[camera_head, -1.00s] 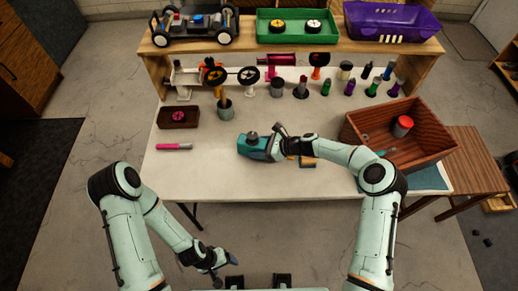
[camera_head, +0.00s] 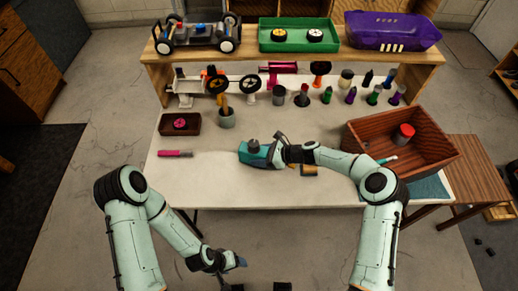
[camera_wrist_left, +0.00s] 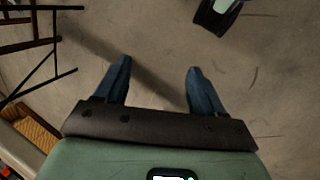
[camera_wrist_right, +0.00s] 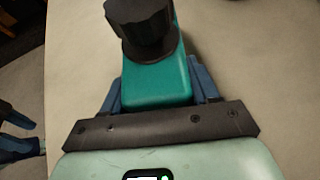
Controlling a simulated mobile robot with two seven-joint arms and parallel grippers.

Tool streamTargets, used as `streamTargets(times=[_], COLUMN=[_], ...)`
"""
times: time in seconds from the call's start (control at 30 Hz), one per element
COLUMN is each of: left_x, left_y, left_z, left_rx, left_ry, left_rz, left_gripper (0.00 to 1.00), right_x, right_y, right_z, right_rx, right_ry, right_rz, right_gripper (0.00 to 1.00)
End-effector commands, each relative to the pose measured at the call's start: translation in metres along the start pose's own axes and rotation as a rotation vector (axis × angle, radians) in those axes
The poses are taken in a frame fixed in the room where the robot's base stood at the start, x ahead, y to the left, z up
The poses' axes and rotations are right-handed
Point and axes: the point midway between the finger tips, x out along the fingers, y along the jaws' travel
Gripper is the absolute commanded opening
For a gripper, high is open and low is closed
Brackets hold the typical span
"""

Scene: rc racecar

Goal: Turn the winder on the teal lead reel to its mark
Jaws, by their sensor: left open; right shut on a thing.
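The teal lead reel (camera_head: 252,157) lies on the light worktable left of my right gripper (camera_head: 272,153). Its dark ridged winder (camera_head: 253,145) stands up on top. In the right wrist view the reel's teal body (camera_wrist_right: 158,84) sits between my right gripper's two fingers, which are shut on its sides. The winder (camera_wrist_right: 140,25) shows at the far end, clear of the fingers. I cannot make out the mark. My left gripper (camera_wrist_left: 159,68) is open and empty over the floor. In the head view it is low, in front of the table (camera_head: 235,268).
A wooden crate (camera_head: 437,158) with a red-topped can stands at the right. A pink marker (camera_head: 175,154) lies at the left, below a brown box (camera_head: 180,124). A grey cup (camera_head: 226,120) and several bottles stand at the back. The front left tabletop is clear.

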Motion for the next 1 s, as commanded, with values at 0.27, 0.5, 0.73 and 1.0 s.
streamTargets(times=[0.27, 0.5, 0.73, 1.0], left_x=[-0.033, -0.078, -0.130, -0.208], left_y=[0.172, 0.274, 0.320, 0.347], left_z=[0.004, -0.052, -0.152, -0.239], left_rx=[0.305, 0.656, 1.051, 1.393], left_ry=[0.178, 0.505, 0.931, 1.358], left_rz=[0.359, 0.569, 0.510, 0.334], left_gripper=[0.69, 0.69, 0.69, 0.69], right_x=[0.000, 0.000, 0.000, 0.000], right_y=[0.000, 0.000, 0.000, 0.000], right_z=[-0.001, -0.001, -0.001, -0.001], right_rx=[0.000, 0.000, 0.000, 0.000], right_ry=[0.001, 0.001, 0.001, 0.001], right_rz=[0.000, 0.000, 0.000, 0.000], right_gripper=[0.33, 0.33, 0.33, 0.33])
